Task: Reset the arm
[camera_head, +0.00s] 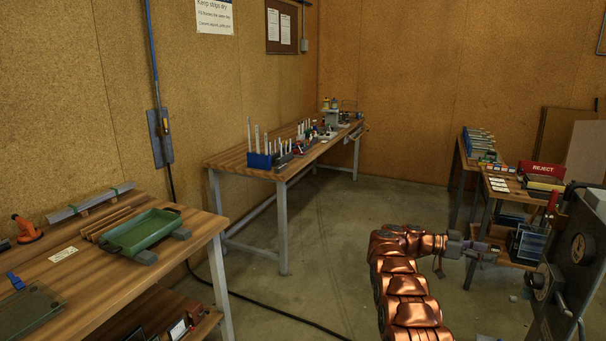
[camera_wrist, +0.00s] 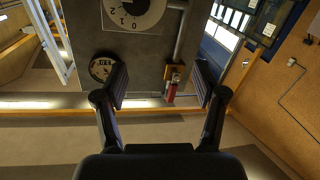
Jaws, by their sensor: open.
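My copper-coloured arm rises from the bottom of the head view and bends right. My gripper (camera_head: 488,250) is at its end, pointing right toward a dark upright panel (camera_head: 575,270) at the right edge. In the wrist view my gripper (camera_wrist: 161,85) is open, its two black fingers spread with nothing held between them. Beyond the fingers is the grey panel face (camera_wrist: 142,65). It carries a white numbered dial (camera_wrist: 135,12), a round badge (camera_wrist: 102,68) and a small red part on a brassy fitting (camera_wrist: 172,88). I cannot tell whether the fingers touch the panel.
A wooden bench (camera_head: 110,282) with a green tray (camera_head: 142,232) stands at left. A long bench (camera_head: 233,158) with small tools runs along the back wall. At right are a bench with a red REJECT bin (camera_head: 542,169) and a dark crate (camera_head: 527,245). The middle floor is clear.

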